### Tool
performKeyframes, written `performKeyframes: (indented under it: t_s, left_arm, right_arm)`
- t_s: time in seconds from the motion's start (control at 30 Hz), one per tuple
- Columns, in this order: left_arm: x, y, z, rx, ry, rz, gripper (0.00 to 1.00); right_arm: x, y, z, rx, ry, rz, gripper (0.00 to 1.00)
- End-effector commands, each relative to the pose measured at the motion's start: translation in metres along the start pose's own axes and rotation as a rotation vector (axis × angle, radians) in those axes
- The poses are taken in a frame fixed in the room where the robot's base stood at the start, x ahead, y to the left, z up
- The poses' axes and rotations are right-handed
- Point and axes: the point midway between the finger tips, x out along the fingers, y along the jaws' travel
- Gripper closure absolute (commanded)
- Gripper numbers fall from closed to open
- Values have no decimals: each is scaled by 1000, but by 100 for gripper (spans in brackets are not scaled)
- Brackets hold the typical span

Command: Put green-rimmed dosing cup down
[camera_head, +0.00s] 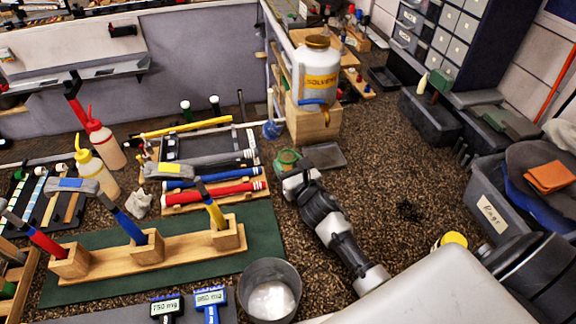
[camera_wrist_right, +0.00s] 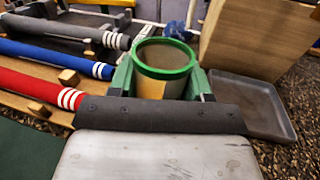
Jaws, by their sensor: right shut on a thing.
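The green-rimmed dosing cup (camera_head: 287,158) is near the middle of the head view, in front of the wooden stand and left of the small grey tray (camera_head: 326,156). My right gripper (camera_head: 294,170) is shut on it. In the right wrist view the cup (camera_wrist_right: 164,58) stands upright between the two green fingers (camera_wrist_right: 160,80), with the tray (camera_wrist_right: 245,104) to its right. The cup's inside looks brownish; I cannot tell if it holds liquid. Its base is hidden, so I cannot tell whether it touches the bench. My left gripper is not in view.
A white solvent jug (camera_head: 317,72) sits on the wooden stand (camera_head: 312,122). A rack of red and blue grips (camera_head: 213,190) lies close left of the cup. A metal bucket (camera_head: 269,289) stands nearer. The speckled bench (camera_head: 395,165) is mostly clear to the right.

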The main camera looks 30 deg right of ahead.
Motion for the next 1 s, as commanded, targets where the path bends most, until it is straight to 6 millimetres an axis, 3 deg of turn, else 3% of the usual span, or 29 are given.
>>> performKeyframes:
  t_s: [0.07, 0.1, 0.27, 0.63, 1.0]
  left_arm:
    - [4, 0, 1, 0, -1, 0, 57]
    - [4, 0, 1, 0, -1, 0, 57]
    - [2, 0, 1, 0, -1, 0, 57]
    - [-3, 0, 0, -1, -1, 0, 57]
    - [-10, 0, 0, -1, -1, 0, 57]
  right_arm:
    - [0, 0, -4, -1, 0, 0, 75]
    - [0, 0, -4, -1, 0, 0, 50]
    - [0, 0, -2, -1, 0, 0, 26]
    - [-2, 0, 2, 1, 1, 0, 26]
    - [-77, 0, 0, 1, 2, 0, 26]
